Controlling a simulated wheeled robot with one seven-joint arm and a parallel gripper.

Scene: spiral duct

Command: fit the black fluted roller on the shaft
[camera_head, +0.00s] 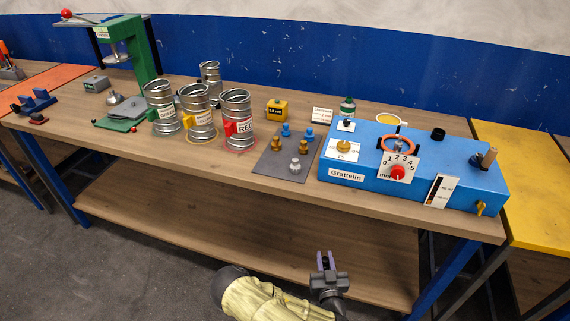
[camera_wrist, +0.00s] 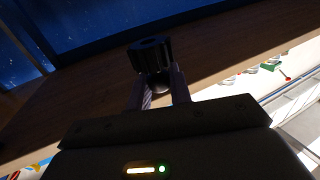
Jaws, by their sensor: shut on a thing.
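My gripper (camera_head: 325,262) is low in front of the bench, below the tabletop edge in the head view, with its fingers pointing up. In the wrist view its fingers (camera_wrist: 160,88) are closed on a black fluted roller (camera_wrist: 151,52) with a ribbed side and a dark hole in its end. The roller is hard to make out in the head view. The blue Grattelin machine (camera_head: 345,188) stands at the right end of the bench, apart from my gripper. It bears an orange ring (camera_head: 398,143) with upright posts at it. I cannot tell which post is the shaft.
A grey mat (camera_head: 264,165) with brass and blue knobs lies left of the machine. Several metal cans, one a red-labelled can (camera_head: 238,119), stand further left near a green press (camera_head: 143,55). The bench's front edge and lower shelf (camera_head: 230,215) lie near my gripper.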

